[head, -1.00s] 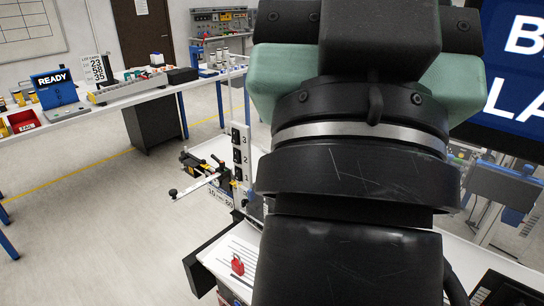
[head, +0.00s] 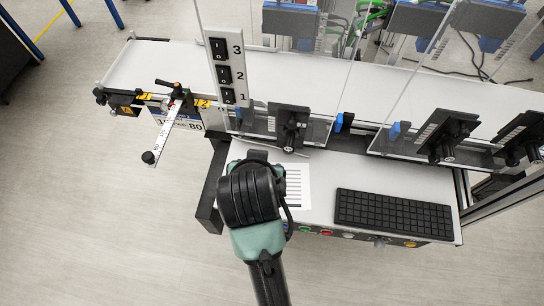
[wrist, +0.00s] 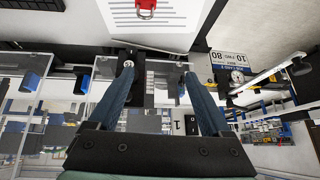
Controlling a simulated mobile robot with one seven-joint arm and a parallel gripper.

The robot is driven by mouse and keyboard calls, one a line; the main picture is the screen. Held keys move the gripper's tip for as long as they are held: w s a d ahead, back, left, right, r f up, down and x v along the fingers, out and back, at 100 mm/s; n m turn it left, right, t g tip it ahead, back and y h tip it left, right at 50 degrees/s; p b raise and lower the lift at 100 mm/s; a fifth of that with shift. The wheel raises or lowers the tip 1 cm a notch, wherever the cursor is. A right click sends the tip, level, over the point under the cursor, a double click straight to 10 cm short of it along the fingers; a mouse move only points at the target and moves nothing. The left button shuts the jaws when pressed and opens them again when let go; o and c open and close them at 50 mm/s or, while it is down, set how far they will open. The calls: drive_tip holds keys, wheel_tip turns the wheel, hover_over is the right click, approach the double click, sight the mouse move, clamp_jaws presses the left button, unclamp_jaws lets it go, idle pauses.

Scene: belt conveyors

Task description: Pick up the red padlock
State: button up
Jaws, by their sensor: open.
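The red padlock (wrist: 146,6) shows at the top edge of the wrist view, partly cut off, beside the printed lines of a white sheet (wrist: 135,22). In the head view the padlock is hidden, apparently behind my arm; the same sheet (head: 300,188) shows to the right of my wrist. My gripper (wrist: 157,72) is open and empty in the wrist view, its two blue-grey fingers wide apart. The padlock lies beyond the fingertips and is not between them. The fingers cannot be made out in the head view.
A black keyboard (head: 392,214) lies on the white desk right of the sheet. A switch post numbered 1 to 3 (head: 226,70), clear panels and black brackets (head: 290,125) stand behind it, before the white belt (head: 330,80). A ruler arm (head: 165,130) juts out left.

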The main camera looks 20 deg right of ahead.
drive_tip(key=f+g, duration=0.1)
drive_tip(key=f, duration=0.2)
drive_tip(key=s+d+f+g, duration=0.1)
drive_tip(key=f, duration=0.3)
drive_tip(key=s+f, duration=0.1)
drive_tip(key=f, duration=0.3)
drive_tip(key=shift+d+f+m+g, duration=0.1)
drive_tip(key=shift+d+m+g, duration=0.05)
drive_tip(key=shift+m+g, duration=0.25)
drive_tip(key=shift+p+x, duration=0.85)
drive_tip(key=shift+x, duration=2.1)
drive_tip(key=shift+w, duration=0.1)
clamp_jaws()
